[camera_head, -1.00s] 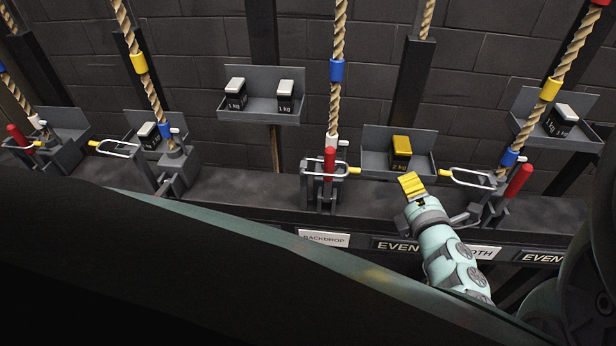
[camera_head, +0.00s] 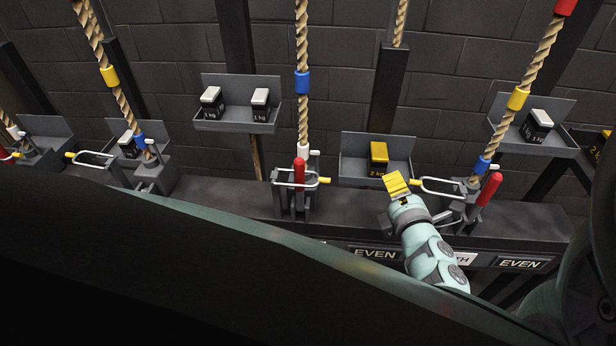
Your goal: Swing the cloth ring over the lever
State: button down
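The cloth ring (camera_head: 440,187) is a metal loop with a yellow tip at the right lock, above a partly hidden sign ending in "TH" (camera_head: 461,259). It sticks out left, away from the red lever (camera_head: 489,190), which leans up to the right, outside the loop. My gripper (camera_head: 397,184), with yellow at its end, is just left of the ring's yellow tip and looks slightly apart from it. I cannot make out whether its fingers are open or shut.
A middle lock has an upright red lever (camera_head: 299,174) with its ring (camera_head: 310,183) around it. A tray (camera_head: 352,174) with a yellow-topped weight (camera_head: 379,158) stands behind my gripper. Ropes rise from the locks. A dark foreground shape hides the lower left.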

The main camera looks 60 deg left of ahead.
jog(key=shift+w+r+m+p, duration=0.1)
jog(key=shift+r+m+p, duration=0.2)
jog(key=shift+r, duration=0.2)
jog(key=shift+d+r+y, duration=0.1)
jog(key=shift+r+y, duration=0.2)
